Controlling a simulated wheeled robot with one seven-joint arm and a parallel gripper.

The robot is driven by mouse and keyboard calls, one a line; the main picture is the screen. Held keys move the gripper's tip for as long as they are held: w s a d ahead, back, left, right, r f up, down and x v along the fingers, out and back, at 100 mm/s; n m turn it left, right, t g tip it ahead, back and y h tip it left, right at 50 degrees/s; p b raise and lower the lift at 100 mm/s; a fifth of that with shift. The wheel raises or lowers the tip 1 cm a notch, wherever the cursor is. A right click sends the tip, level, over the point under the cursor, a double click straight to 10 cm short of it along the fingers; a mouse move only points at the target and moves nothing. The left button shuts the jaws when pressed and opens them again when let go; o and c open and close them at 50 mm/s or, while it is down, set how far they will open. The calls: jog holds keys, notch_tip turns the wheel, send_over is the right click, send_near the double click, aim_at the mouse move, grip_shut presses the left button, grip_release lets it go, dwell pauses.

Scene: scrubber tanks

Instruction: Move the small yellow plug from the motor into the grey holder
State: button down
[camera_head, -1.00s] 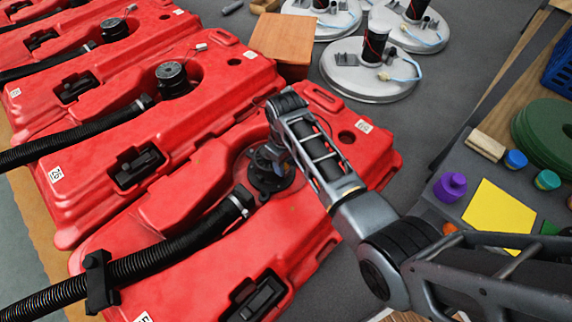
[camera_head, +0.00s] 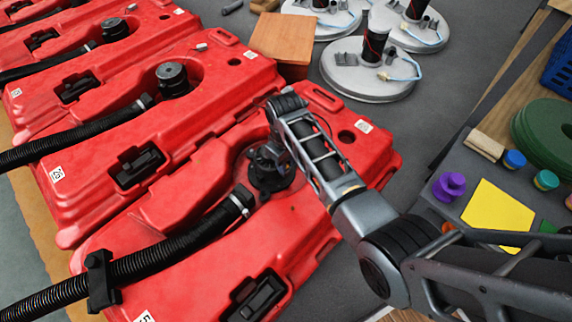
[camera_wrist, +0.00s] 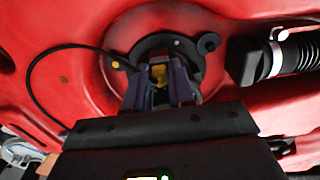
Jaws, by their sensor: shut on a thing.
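In the wrist view, my gripper (camera_wrist: 161,90) is shut on the small yellow plug (camera_wrist: 159,73), which shows between the two fingers. The plug is at the black round motor (camera_wrist: 184,44) set in the red tank (camera_wrist: 90,90); I cannot tell whether it is still seated or free. A thin black cable (camera_wrist: 36,66) curves on the left from the motor. In the head view, the motor (camera_head: 269,172) is partly hidden by my arm, and the gripper and plug are hidden there. I cannot make out the grey holder with certainty.
More red tanks (camera_head: 215,95) stand in a row to the left. A black hose (camera_head: 165,258) joins the nearest tank. Round grey lids (camera_head: 370,85) with upright motors lie behind, beside a wooden block (camera_head: 285,38). Knobs and a yellow sheet (camera_head: 497,212) lie at the right.

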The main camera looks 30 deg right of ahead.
jog(key=shift+c, duration=1.4)
grip_release()
notch_tip(320, 180, up, 8)
jog(key=p, duration=0.3)
jog(key=shift+f, duration=0.1)
jog(key=shift+c, duration=0.5)
